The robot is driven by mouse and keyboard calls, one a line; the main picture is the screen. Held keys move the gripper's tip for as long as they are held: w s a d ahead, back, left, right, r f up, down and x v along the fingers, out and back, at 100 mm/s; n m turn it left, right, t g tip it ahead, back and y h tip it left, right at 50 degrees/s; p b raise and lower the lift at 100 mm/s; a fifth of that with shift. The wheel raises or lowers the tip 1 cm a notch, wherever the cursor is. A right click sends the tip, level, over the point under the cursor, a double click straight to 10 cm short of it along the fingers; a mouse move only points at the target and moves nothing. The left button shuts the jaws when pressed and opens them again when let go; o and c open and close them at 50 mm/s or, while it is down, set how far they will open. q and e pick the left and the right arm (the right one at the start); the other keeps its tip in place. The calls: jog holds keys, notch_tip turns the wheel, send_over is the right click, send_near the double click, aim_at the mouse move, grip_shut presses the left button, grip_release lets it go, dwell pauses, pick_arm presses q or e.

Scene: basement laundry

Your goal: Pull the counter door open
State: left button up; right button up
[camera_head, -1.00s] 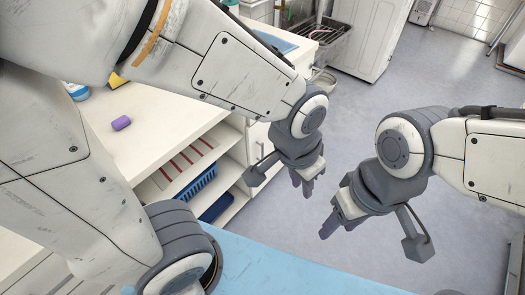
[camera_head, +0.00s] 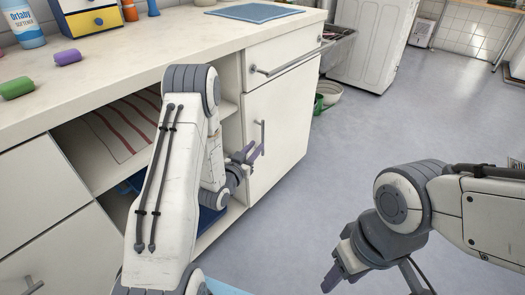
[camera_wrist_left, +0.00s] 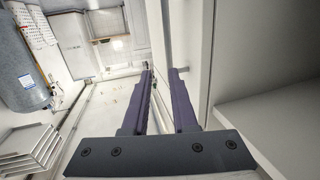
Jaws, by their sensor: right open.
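The white counter door (camera_head: 280,130) is closed or nearly so in the head view, below a drawer, with a vertical grey bar handle (camera_head: 263,132) near its left edge. My left gripper (camera_head: 252,153) is at the lower part of this handle, with its purple fingers apart. I cannot tell whether they touch the bar. In the left wrist view the two fingers (camera_wrist_left: 160,85) are parallel with a gap between them, beside a pale upright panel edge. My right gripper (camera_head: 338,280) hangs low over the floor at the right, open and away from the counter.
Left of the door are open shelves with a striped cloth (camera_head: 120,130) and blue baskets, partly hidden by my left arm. The drawer has a horizontal handle (camera_head: 285,65). The floor (camera_head: 330,180) before the door is clear.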

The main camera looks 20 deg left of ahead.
pick_arm(q)
jog(key=a+f, duration=0.1)
jog(key=f, duration=0.1)
jog(key=b, duration=0.3)
send_over(263, 150)
jog(key=shift+w+a+r+t, duration=0.1)
jog(key=shift+w+r+t, duration=0.25)
jog(key=shift+r+t, duration=0.1)
pick_arm(e)
notch_tip(263, 150, down, 4)
pick_arm(q)
grip_shut()
jog(key=shift+f, duration=0.1)
dwell(0.8)
